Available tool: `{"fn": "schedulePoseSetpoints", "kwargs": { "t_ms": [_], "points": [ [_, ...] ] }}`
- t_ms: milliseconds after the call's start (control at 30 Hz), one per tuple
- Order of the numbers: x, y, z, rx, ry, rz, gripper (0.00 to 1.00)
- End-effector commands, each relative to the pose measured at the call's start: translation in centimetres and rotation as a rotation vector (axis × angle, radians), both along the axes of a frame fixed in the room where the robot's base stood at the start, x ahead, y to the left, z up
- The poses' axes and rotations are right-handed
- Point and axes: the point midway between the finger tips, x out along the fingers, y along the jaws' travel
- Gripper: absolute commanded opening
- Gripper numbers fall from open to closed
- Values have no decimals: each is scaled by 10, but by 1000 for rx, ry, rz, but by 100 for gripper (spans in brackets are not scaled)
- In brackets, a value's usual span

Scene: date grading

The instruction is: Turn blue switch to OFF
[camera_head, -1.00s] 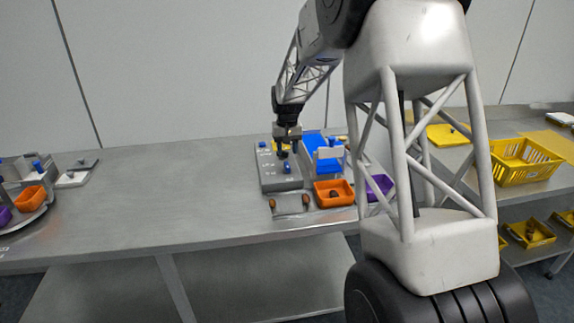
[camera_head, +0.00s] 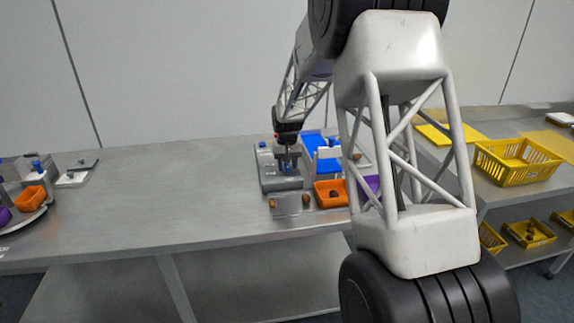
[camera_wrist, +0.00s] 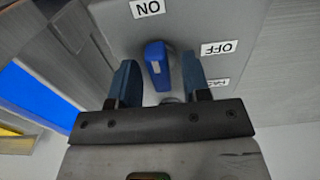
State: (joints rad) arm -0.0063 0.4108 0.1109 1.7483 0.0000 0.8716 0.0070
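The blue switch (camera_wrist: 158,66) stands on a grey control box in the wrist view, with its narrow far end toward the ON label (camera_wrist: 148,8). The OFF label (camera_wrist: 220,48) is to its right. My gripper (camera_wrist: 159,72) is open, with one finger on each side of the switch and a visible gap on both sides. Another small label behind the right finger is partly hidden. In the head view my gripper (camera_head: 288,158) is down at the grey control box (camera_head: 268,180) and hides the switch there.
An orange bin (camera_head: 324,200) and a purple bin (camera_head: 369,188) stand right of the box, beside a blue surface (camera_head: 313,142). A small grey plate (camera_head: 290,206) lies in front. A yellow basket (camera_head: 512,165) stands far right.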

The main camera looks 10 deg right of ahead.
Motion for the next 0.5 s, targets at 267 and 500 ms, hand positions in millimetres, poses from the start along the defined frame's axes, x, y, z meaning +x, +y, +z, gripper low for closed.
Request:
{"fn": "schedulePoseSetpoints", "kwargs": {
  "t_ms": [267,500],
  "points": [
    [0,0,0,0,0,0,0],
    [0,0,0,0,0,-7,0]
  ]
}}
